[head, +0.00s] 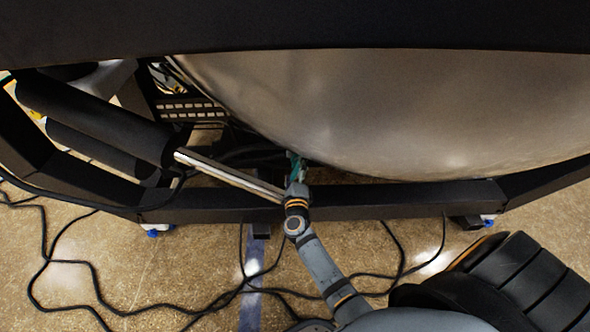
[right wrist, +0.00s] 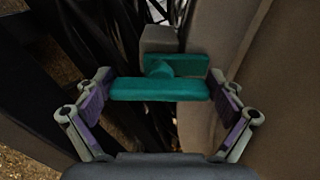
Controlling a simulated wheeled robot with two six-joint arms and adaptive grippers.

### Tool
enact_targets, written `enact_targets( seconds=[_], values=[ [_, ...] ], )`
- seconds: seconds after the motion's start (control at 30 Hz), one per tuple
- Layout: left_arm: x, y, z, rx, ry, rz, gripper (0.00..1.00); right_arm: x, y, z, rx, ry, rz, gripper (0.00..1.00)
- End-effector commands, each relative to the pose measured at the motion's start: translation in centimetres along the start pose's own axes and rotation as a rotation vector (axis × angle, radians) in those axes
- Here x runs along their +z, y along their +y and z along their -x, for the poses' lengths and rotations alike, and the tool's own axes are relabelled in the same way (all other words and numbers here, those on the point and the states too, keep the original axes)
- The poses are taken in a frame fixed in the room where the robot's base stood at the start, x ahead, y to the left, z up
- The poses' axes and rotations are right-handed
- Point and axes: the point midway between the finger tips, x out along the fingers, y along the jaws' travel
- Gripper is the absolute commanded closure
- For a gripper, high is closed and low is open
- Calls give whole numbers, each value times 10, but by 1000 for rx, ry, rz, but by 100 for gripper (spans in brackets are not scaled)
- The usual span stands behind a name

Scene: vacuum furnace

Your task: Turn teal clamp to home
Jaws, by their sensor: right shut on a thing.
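The teal clamp (right wrist: 160,90) shows in the right wrist view as a bar-shaped handle with a round hub and a teal plate behind it, on a grey block. My right gripper (right wrist: 160,98) is shut on the handle, with a purple-padded finger at each end of the bar. In the head view the clamp (head: 296,165) is a small teal patch below the big metal vessel, largely hidden by my right gripper (head: 296,178). The left gripper is not in view.
The curved metal vessel (head: 400,110) fills the upper right. A dark frame beam (head: 400,200) runs below it. A black cylinder with a shiny rod (head: 225,174) lies left of my right gripper. Black cables (head: 100,308) are strewn over the floor.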

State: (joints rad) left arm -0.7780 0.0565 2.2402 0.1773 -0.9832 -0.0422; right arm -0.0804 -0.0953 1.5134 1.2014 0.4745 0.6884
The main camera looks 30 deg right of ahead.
Motion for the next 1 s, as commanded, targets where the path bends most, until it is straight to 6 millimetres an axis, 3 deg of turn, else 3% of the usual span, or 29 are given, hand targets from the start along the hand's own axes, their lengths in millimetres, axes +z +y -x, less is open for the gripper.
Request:
enact_targets(
  seconds=[0.7, 0.73, 1.0],
  values=[
    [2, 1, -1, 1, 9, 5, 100, 0, 0, 0, 2, 1, -74, 37],
    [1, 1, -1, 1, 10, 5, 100, 0, 0, 0, 2, 1, -74, 3],
    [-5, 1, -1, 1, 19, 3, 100, 0, 0, 0, 1, 1, -71, 0]
  ],
)
